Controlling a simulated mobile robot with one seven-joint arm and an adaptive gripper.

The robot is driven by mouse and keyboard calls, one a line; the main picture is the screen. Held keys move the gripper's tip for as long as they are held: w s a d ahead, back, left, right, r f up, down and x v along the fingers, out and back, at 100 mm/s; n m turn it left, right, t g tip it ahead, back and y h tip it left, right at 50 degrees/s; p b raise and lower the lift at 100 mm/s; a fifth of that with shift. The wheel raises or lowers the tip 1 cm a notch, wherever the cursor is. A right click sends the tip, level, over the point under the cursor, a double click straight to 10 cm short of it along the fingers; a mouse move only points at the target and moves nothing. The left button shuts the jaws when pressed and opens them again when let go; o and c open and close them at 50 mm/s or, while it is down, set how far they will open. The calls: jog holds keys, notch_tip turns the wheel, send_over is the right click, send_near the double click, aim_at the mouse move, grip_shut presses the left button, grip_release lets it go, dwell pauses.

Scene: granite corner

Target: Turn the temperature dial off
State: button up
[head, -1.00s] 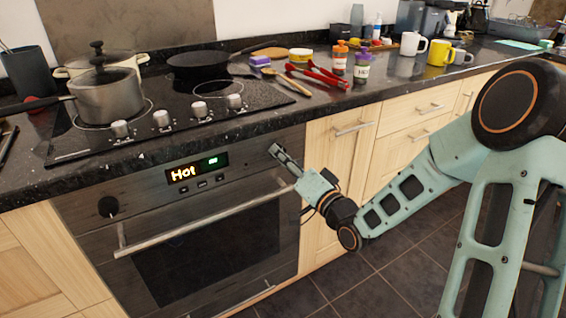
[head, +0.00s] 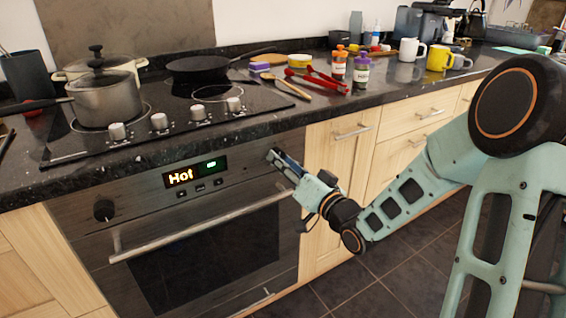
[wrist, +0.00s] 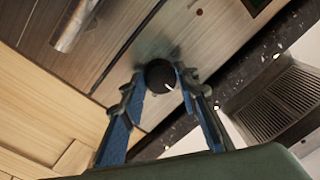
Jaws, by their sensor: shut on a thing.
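My gripper (head: 272,156) is at the right end of the oven's control panel, its fingers against the panel. In the wrist view its two blue fingers (wrist: 160,74) are closed on either side of a round black dial (wrist: 158,76). The dial's white mark points to the lower right in that view. In the head view the fingers hide this dial. Another black dial (head: 104,210) sits free at the panel's left end.
The oven door handle (head: 200,224) runs below the panel, close under my gripper. The granite counter edge (head: 150,152) overhangs above. Hob knobs (head: 159,121), a steel pot (head: 108,98) and a black pan (head: 200,68) are above. Open floor (head: 390,275) lies right of the oven.

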jog(key=o, duration=1.1)
jog(key=shift+o, duration=0.2)
jog(key=shift+d, duration=0.1)
jog(key=v, duration=0.7)
jog(key=shift+s, duration=0.2)
jog(key=shift+w, duration=0.1)
